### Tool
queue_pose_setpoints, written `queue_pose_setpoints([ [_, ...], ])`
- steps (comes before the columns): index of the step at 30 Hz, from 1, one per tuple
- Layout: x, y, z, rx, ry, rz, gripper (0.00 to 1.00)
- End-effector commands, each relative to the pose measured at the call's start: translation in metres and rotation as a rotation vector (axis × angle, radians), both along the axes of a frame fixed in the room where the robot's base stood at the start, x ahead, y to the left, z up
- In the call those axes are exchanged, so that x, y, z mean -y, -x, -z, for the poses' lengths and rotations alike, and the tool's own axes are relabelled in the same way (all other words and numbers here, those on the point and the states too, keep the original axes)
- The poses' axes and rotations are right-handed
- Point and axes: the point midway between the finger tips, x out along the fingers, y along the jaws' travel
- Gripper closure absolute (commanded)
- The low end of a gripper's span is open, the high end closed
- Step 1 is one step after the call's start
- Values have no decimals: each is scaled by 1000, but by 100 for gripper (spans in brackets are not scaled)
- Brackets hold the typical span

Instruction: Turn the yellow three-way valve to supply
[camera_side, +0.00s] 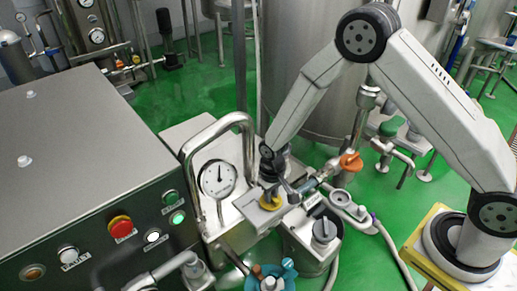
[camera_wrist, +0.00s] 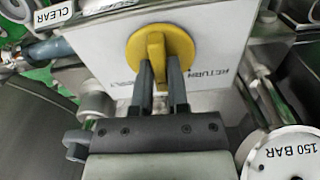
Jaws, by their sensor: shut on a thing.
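The yellow three-way valve (camera_wrist: 181,48) is a round yellow knob with a raised bar handle, set on a white plate in the wrist view. My gripper (camera_wrist: 161,72) is shut on the bar of the yellow valve, one dark finger on each side. The word RETURN (camera_wrist: 228,78) is printed on the plate to the right of the knob. Other lettering near the fingers is partly hidden. In the side view the yellow valve (camera_side: 271,203) shows under my gripper (camera_side: 270,184), which comes down on it from above.
A pressure gauge (camera_side: 217,179) and a bent metal handle (camera_side: 187,150) stand close to the left of my gripper. An orange valve handle (camera_side: 350,162) and pipework are to the right. A control panel with a red button (camera_side: 121,227) fills the left front.

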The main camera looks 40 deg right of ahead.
Motion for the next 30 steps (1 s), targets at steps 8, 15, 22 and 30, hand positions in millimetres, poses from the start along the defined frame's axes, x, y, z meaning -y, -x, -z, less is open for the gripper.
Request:
queue_pose_setpoints([
  [8,0,1,0,-3,1,262,100],
  [15,0,1,0,-4,1,483,100],
  [22,0,1,0,-4,1,645,100],
  [30,0,1,0,-4,1,738,100],
])
